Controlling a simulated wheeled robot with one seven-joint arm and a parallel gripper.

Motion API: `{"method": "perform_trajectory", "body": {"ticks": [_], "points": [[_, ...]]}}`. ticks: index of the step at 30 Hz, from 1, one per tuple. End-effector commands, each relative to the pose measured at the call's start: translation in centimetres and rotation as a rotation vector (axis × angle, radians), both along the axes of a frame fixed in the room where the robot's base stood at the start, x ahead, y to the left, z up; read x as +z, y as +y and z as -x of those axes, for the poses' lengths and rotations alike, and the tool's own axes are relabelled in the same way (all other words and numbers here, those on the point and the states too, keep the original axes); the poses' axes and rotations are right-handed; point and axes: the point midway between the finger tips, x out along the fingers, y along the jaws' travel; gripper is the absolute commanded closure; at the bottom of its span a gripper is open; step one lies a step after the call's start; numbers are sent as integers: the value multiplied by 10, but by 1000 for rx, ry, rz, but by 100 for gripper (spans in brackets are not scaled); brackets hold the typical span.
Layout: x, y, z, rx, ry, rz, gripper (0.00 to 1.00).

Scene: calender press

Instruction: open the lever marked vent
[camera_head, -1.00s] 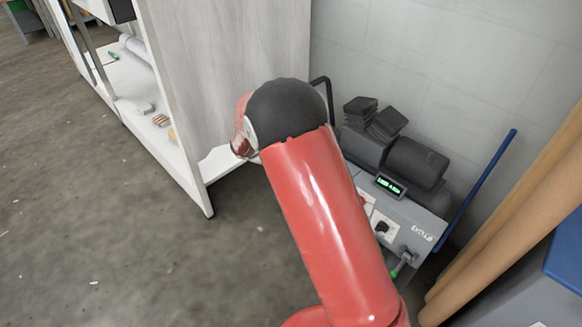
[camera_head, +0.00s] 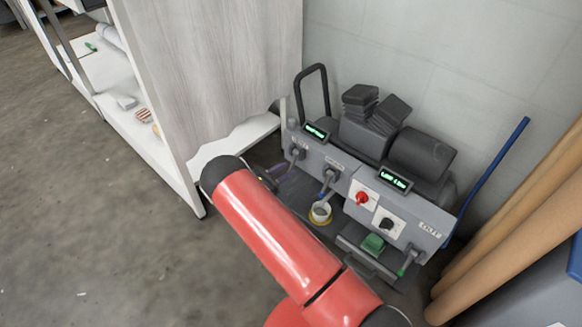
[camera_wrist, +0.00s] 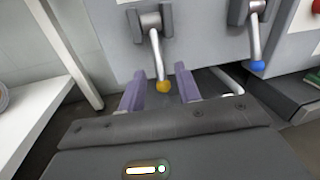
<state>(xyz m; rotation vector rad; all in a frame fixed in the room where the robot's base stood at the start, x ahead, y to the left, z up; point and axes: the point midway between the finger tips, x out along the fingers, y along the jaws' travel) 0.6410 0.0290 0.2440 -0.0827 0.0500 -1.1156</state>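The press's grey front panel carries several levers. In the wrist view a lever with a yellow knob (camera_wrist: 162,87) hangs down from its pivot, and a lever with a blue knob (camera_wrist: 257,66) hangs to its right. In the head view these are the left lever (camera_head: 296,154) and the blue-tipped lever (camera_head: 328,181). A green-tipped lever (camera_head: 407,263) is lower right. I cannot read which one is marked vent. My gripper (camera_wrist: 160,88) is open, its purple fingers on either side of the yellow knob in the picture; contact cannot be told.
A white shelf unit (camera_head: 205,75) stands close on the left. A red knob (camera_head: 362,198) and a black knob (camera_head: 386,224) sit on the panel. Brown rolls (camera_head: 520,215) lean at the right.

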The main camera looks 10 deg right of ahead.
Motion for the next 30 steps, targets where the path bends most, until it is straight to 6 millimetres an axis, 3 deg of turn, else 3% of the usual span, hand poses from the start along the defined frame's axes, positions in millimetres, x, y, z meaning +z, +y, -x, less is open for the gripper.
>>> {"method": "perform_trajectory", "body": {"ticks": [6,17,24,30], "points": [[0,-25,-12,-2,-1,-1,67],[0,-30,-15,0,0,-1,67],[0,-30,-14,0,0,-1,98],[0,-30,-14,-1,-1,-1,100]]}}
